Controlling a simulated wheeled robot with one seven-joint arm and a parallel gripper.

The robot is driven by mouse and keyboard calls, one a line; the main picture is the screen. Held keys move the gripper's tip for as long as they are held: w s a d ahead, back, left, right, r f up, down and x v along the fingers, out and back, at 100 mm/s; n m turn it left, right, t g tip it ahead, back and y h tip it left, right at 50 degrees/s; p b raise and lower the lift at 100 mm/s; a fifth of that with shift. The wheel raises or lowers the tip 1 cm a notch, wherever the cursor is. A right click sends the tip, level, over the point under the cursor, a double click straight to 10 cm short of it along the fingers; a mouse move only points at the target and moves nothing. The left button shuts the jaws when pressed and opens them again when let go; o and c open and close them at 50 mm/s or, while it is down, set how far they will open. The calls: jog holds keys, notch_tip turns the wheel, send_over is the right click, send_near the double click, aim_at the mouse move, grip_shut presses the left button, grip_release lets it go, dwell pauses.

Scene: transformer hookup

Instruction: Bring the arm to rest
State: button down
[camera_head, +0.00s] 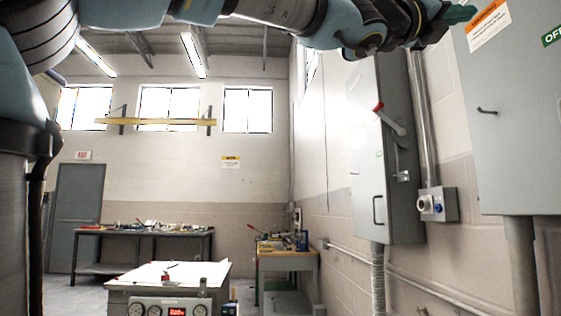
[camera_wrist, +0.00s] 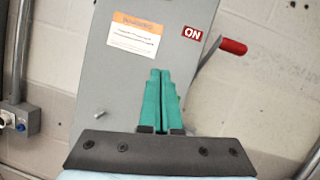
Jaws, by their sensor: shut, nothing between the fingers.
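My gripper (camera_head: 458,15) is at the top right of the head view, at the end of my raised blue arm. It is in front of the upper part of the right-hand grey electrical box (camera_head: 520,110). In the wrist view my gripper (camera_wrist: 160,75) shows two green fingers closed together, with nothing between them. Behind them is a grey box (camera_wrist: 100,75) with a warning label, a red ON sign (camera_wrist: 192,33) and a red-handled lever (camera_wrist: 232,46).
A tall grey switch box (camera_head: 385,150) with a red-tipped lever (camera_head: 388,117) is on the right wall. A small box with knobs (camera_head: 437,205) sits between the boxes. A bench with gauges (camera_head: 168,285) stands low in front. Two worktables are farther back.

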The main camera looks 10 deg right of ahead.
jog(key=w+a+f+n+t+y+p, duration=0.1)
jog(key=w+a+f+n+t+y, duration=0.2)
jog(key=w+f+n, duration=0.6)
jog(key=w+f+n+t+y, duration=0.45)
jog(key=w+f+n, duration=0.2)
jog(key=w, duration=0.45)
jog(key=w+a+f+n+t+y+p, duration=0.1)
jog(key=w+a+f+n+y, duration=0.2)
jog(key=w+a+f+n, duration=0.45)
jog(key=w+a+f+n+t+y, duration=0.1)
jog(key=w+a+f+n+y, duration=0.35)
jog(key=f, duration=0.65)
jog(key=s+a+f+n+g+y+p, duration=0.15)
jog(key=a+f+n+g+y, duration=0.3)
jog(key=a+f+n, duration=0.9)
jog(key=s+a+f+n+g+y, duration=0.2)
jog(key=s+a+f+n+g, duration=0.3)
jog(key=s+a+f, duration=0.9)
notch_tip(320, 180, down, 4)
jog(key=n+p, duration=0.1)
jog(key=n, duration=0.2)
jog(key=shift+s+a+r, duration=0.25)
jog(key=shift+s+a, duration=0.05)
